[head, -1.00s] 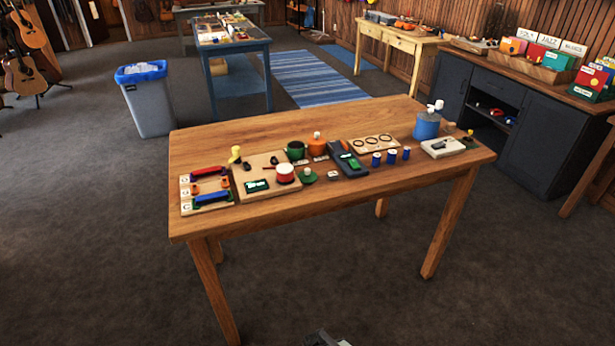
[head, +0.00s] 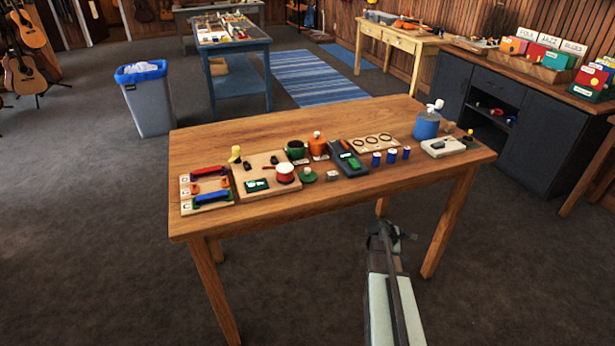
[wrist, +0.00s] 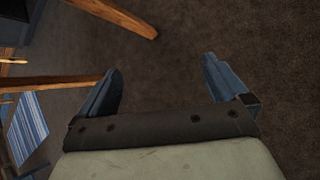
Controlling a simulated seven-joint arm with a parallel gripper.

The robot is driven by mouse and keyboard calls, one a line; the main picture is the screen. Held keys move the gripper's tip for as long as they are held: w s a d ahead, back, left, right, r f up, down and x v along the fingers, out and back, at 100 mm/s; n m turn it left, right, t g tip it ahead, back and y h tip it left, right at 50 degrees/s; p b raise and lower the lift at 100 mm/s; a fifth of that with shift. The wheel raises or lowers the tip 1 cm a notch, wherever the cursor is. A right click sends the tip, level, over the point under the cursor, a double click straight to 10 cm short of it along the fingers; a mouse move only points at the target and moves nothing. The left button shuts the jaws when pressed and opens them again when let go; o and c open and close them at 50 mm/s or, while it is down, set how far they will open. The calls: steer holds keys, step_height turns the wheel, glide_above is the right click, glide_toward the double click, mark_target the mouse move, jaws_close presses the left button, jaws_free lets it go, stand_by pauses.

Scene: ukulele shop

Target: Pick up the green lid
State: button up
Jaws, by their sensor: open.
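The green lid (head: 308,176) lies on the wooden table (head: 240,221) near its front middle, a small disc with a pale knob. It sits right of a red and white round container (head: 285,174) and in front of a green pot (head: 296,150). My gripper (head: 388,228) is in front of the table's front edge, to the right of the lid and apart from it. In the wrist view my gripper (wrist: 160,85) has its two fingers spread with nothing between them. The lid does not show in the wrist view.
An orange pot (head: 317,146), a dark device (head: 348,159), a small pale block (head: 333,176) and several blue cylinders (head: 391,157) stand near the lid. A wooden board (head: 262,174) lies to its left. The table's front strip is bare.

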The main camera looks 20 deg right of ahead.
steer(key=w+d+r+n+t+h, duration=0.1)
steer(key=d+r+n+h, duration=0.3)
steer(key=d+r, duration=2.3)
steer(key=w+a+r+y, duration=0.1)
steer(key=w+a, duration=0.1)
steer(key=a, duration=0.1)
steer(key=w+a+r+m, duration=0.1)
steer(key=w+a+r, duration=0.1)
steer(key=w+a, duration=0.1)
steer(key=w+a+r+m+y, duration=0.1)
steer(key=w+a, duration=0.2)
steer(key=shift+w+r+y, duration=0.25)
steer(key=shift+r+y, duration=0.05)
steer(key=shift+r, duration=0.05)
steer(key=w+a+r+t+y, duration=0.1)
steer(key=w+a+r+y, duration=0.15)
steer(key=a, duration=0.25)
steer(key=w+a+r+y, duration=0.1)
steer(key=w+a+r, duration=0.1)
steer(key=w+a, duration=0.25)
step_height(320, 180, up, 6)
steer(key=n+g+y, duration=0.2)
steer(key=n+y, duration=0.4)
steer(key=n, duration=0.3)
glide_above(307, 170)
steer(key=f, duration=0.7)
steer(key=shift+w+d+f, duration=0.35)
steer(key=shift+f, duration=0.05)
steer(key=shift+a+f, duration=0.15)
steer(key=shift+f, duration=2.45)
